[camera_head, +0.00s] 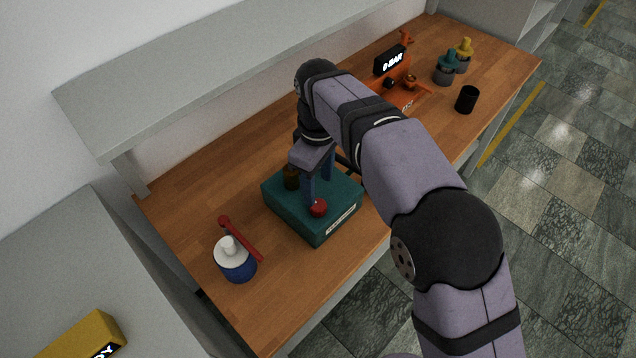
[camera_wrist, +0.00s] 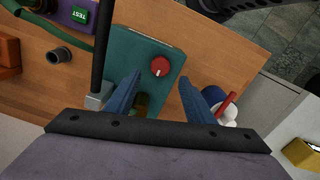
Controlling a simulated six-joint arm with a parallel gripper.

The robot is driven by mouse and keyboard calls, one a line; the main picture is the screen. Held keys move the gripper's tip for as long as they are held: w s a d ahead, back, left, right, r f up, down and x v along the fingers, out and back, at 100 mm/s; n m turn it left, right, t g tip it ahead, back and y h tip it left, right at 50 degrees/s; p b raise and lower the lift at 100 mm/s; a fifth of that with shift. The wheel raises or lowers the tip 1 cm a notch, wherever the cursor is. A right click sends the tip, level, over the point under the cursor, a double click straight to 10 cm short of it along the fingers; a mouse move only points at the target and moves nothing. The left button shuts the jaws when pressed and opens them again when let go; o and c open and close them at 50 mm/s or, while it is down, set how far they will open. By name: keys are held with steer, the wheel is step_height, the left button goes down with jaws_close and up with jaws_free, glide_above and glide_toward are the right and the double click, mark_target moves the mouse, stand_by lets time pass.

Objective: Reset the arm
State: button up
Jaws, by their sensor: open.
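My gripper (camera_head: 318,180) is above the teal press box on the wooden bench. Its two blue fingers also show in the wrist view (camera_wrist: 160,97), spread apart with nothing between the tips. The teal box (camera_head: 328,227) carries a red knob (camera_head: 319,207) and a brass-coloured part (camera_head: 291,179). The red knob also shows in the wrist view (camera_wrist: 160,67), just beyond the fingers. Part of the teal box is hidden behind my gripper and arm. I cannot tell whether a fingertip touches the box.
A blue and white pot (camera_head: 236,262) with a red handle stands at the bench's near left. An orange press (camera_head: 400,92) with a "0 BAR" display, a black cup (camera_head: 466,99) and small bottles (camera_head: 446,68) stand at the far right. A grey shelf (camera_head: 220,62) overhangs the back.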

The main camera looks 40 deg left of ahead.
steer(key=w+d+r+m+h+b, duration=0.1)
steer(key=w+d, duration=0.3)
steer(key=d, duration=0.9)
steer(key=w+d+r+m+b, duration=0.1)
steer(key=w+d, duration=0.2)
steer(key=d, duration=1)
steer(key=s+d+f+m, duration=0.2)
steer(key=d+m, duration=0.4)
steer(key=d, duration=0.1)
steer(key=s+d+f+m+p, duration=0.1)
steer(key=s+d+f+m, duration=0.1)
steer(key=d+m, duration=0.4)
steer(key=s+d+f+m+y+p, duration=0.1)
steer(key=s+d+f+m, duration=0.2)
steer(key=d+m, duration=0.3)
steer(key=d, duration=0.3)
steer(key=shift+f+m, duration=0.15)
steer(key=shift+m, duration=0.25)
